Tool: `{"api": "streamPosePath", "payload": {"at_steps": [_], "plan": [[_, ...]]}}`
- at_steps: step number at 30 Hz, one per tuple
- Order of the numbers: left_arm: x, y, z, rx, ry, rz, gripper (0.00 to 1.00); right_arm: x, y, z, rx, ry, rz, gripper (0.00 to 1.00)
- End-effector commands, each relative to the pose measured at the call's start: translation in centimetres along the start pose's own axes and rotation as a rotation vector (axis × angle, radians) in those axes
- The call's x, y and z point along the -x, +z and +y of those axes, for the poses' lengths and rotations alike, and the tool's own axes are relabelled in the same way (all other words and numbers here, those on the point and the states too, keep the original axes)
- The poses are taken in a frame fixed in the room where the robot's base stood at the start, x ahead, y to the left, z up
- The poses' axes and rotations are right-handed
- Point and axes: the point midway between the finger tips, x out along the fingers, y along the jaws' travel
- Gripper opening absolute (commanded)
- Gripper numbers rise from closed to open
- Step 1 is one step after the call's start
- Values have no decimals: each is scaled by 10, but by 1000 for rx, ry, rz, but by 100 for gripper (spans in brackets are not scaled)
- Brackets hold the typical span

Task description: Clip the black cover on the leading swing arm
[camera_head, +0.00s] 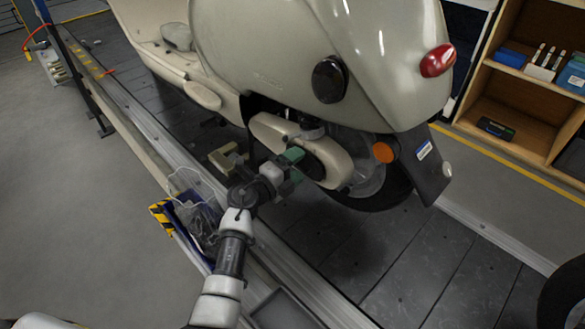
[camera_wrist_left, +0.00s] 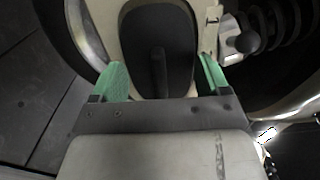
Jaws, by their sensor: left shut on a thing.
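The cream swing arm (camera_head: 338,158) of the scooter runs beside the rear wheel in the head view. It also shows in the left wrist view (camera_wrist_left: 103,22) as a pale surround. The black cover (camera_head: 313,165) lies at the outer face of the swing arm. In the left wrist view the black cover (camera_wrist_left: 157,40) sits inside the pale outline, between my green fingers. My left gripper (camera_head: 297,170) is shut on the cover, with one finger on each side (camera_wrist_left: 160,66). Whether the cover is fully seated is hard to tell. My right gripper is not in view.
The scooter body (camera_head: 290,50) overhangs my left gripper. The rear wheel (camera_head: 370,185) is close on the right. A blue bin (camera_head: 195,222) with clear bags stands at the conveyor edge beside my arm. Slats (camera_head: 400,255) are clear at lower right; a wooden shelf (camera_head: 520,120) stands beyond.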

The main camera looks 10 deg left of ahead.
Motion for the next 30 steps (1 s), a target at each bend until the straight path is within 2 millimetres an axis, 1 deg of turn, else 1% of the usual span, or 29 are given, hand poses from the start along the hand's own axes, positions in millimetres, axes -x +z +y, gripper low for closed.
{"api": "streamPosePath", "payload": {"at_steps": [8, 30], "plan": [[-7, 0, 0, 0, 1, -1, 54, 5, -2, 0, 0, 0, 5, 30], [-9, 0, 0, 0, 0, -1, 54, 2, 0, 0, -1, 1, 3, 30]]}}
